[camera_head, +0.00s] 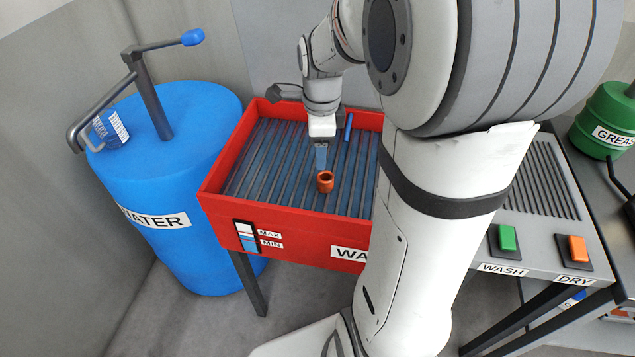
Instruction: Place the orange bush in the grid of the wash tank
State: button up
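The orange bush (325,182) is a small ring at the grid of the red wash tank (230,215). It appears upright, near the front middle of the grid (270,165). My gripper (322,160) points down just above and behind the bush. Its fingers end close to the bush's upper rim; I cannot tell whether they touch it. The fingers look like one narrow blue-grey piece from this side, so their opening is not clear. My arm hides the right part of the tank and part of its front label.
A blue water barrel (190,150) with a pump handle stands left of the tank. A blue stick-like thing (348,127) is by the grid's back. At right are a drying rack (550,190), green button (507,238), orange button (577,248) and green grease can (605,120).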

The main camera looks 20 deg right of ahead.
jog(key=s+a+r+n+t, duration=0.1)
jog(key=s+a+n, duration=0.2)
jog(key=s+n, duration=0.4)
jog(key=s+a+r+n+t, duration=0.1)
jog(key=s+n, duration=0.6)
jog(key=n, duration=0.8)
jog(key=shift+s+a+r, duration=0.2)
jog(key=shift+a+r, duration=0.6)
jog(key=shift+a, duration=0.55)
